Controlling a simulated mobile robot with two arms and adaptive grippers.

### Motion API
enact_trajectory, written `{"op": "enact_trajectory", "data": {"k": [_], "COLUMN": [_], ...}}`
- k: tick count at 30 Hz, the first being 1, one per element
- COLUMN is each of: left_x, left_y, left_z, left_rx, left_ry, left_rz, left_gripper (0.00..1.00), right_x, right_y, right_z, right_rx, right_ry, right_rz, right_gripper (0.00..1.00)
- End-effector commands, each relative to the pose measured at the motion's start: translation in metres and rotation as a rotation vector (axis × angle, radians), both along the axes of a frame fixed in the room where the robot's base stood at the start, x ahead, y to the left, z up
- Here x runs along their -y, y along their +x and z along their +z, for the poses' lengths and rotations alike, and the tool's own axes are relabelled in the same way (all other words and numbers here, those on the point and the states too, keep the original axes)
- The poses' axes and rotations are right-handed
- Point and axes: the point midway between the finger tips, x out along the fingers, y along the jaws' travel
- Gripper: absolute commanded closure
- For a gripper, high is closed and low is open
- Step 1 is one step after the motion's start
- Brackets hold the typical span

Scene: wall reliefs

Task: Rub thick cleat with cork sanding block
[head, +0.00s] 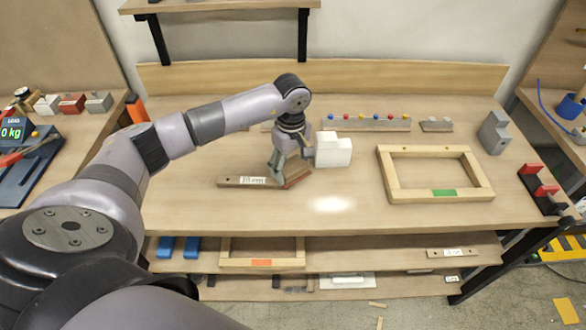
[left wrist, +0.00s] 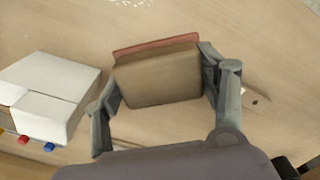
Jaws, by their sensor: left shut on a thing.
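The cork sanding block (left wrist: 158,76) is brown with a reddish layer along one face. My left gripper (head: 287,170) is shut on it, with one finger on each side in the left wrist view. In the head view the block (head: 297,178) shows at the right end of a wooden cleat (head: 240,182) that has a white label. In the left wrist view part of the cleat (left wrist: 257,101) shows behind the right finger. Whether the block touches the cleat I cannot tell. My right gripper is out of view.
A white block (head: 333,152) stands close to the right of my left gripper. A wooden frame (head: 388,180) with a green label lies further right. A strip with coloured knobs (head: 365,124) is behind. A grey block (head: 494,133) and a red-and-black rack (head: 540,188) stand at the right.

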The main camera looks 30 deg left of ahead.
Motion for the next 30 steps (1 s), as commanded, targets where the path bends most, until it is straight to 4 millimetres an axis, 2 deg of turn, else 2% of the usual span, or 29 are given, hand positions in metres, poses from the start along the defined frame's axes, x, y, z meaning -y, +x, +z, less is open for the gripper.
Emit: {"op": "enact_trajectory", "data": {"k": [1, 6, 15, 30], "left_x": [-0.001, -0.002, -0.003, -0.003], "left_y": [0.0, 0.0, -0.001, -0.002], "left_z": [0.008, 0.024, 0.049, 0.052], "left_rx": [0.001, 0.002, 0.002, 0.001], "left_ry": [0.001, -0.001, -0.001, 0.0], "left_rz": [0.001, 0.007, 0.016, 0.018], "left_gripper": [0.69, 0.69, 0.69, 0.69], "right_x": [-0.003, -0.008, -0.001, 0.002], "right_y": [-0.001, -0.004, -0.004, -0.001], "right_z": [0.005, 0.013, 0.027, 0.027], "right_rx": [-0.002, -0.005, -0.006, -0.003], "right_ry": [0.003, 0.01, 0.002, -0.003], "right_rz": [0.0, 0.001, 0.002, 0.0], "right_gripper": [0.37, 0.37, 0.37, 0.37]}}
